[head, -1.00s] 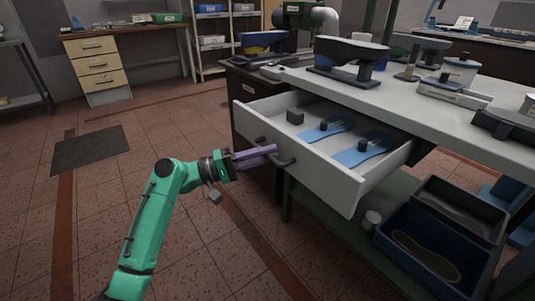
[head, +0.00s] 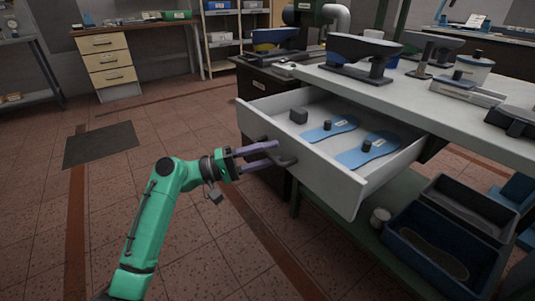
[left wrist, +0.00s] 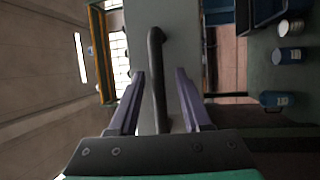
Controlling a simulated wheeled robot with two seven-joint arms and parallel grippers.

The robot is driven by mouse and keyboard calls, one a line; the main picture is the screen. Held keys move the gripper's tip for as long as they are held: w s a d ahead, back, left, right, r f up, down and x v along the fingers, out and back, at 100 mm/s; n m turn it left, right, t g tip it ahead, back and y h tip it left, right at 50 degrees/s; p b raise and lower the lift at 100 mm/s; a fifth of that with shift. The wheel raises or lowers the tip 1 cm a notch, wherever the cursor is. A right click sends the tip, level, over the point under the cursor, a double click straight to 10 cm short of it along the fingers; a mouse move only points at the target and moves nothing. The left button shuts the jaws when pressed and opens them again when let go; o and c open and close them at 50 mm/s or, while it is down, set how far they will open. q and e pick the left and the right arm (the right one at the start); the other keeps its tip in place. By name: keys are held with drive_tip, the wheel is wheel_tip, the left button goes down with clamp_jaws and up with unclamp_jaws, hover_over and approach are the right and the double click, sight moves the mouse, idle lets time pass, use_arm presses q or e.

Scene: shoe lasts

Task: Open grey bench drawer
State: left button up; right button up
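The grey bench drawer (head: 325,172) is pulled well out from under the bench top in the head view. Its dark bar handle (head: 285,160) is on the front panel. My left gripper (head: 275,154) is at that handle, with its two purple fingers spread. In the left wrist view the handle (left wrist: 157,75) runs between the separated fingers (left wrist: 160,76), with a gap on both sides. My right gripper is in neither view.
Shoe lasts on stands (head: 350,58) are on the bench top (head: 430,100). Dark bins (head: 440,245) sit on the lower shelf.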

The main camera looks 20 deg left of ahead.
use_arm(q)
drive_tip(key=v, duration=1.4)
drive_tip(key=shift+s+a, duration=0.2)
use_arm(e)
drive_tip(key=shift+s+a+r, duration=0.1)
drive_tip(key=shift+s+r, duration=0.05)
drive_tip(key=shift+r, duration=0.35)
